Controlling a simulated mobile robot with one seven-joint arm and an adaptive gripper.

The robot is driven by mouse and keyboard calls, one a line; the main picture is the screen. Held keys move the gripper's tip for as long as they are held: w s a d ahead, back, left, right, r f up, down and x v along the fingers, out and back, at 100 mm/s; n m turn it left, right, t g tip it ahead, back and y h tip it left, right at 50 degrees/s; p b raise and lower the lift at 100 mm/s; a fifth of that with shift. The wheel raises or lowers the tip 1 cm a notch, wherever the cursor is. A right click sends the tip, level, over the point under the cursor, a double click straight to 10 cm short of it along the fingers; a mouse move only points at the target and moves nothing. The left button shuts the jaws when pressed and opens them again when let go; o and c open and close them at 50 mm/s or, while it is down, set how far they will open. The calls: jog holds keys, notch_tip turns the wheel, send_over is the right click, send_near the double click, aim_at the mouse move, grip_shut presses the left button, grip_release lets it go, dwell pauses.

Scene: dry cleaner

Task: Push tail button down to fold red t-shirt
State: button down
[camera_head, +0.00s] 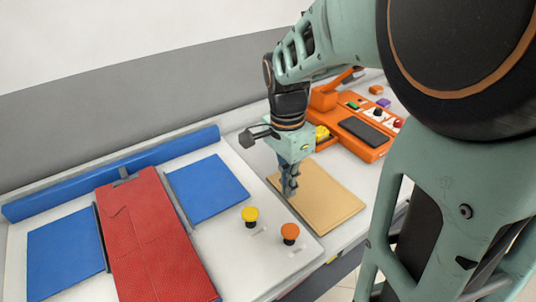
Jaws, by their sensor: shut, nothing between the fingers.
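The red t-shirt (150,240) lies as a narrow strip, its sides folded in, on the white folding board (205,226). Blue panels (208,187) flank it, one on the right and one on the left (65,255). A yellow button (250,214) and an orange button (289,231) stand up from the board's right part. Their labels are too small to read, so I cannot tell which is the tail button. My gripper (290,192) points down above or at the tan board, right of and behind the buttons. It is shut and empty, apart from both buttons.
A tan board (325,198) lies right of the folding board. An orange machine (362,127) with a dark pad and small knobs stands behind it. A blue bar (120,172) runs along the folding board's back edge, near the grey wall. My arm covers the right side.

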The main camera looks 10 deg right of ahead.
aim_at(288, 230)
jog(key=f, duration=0.9)
jog(key=d+f, duration=0.1)
jog(key=f, duration=0.4)
jog(key=shift+s+p, duration=0.2)
jog(key=shift+p, duration=0.15)
jog(key=shift+a, duration=0.1)
notch_tip(288, 230, down, 5)
jog(key=b, duration=0.3)
jog(key=shift+r, duration=0.15)
jog(key=shift+s, duration=0.1)
dwell(0.5)
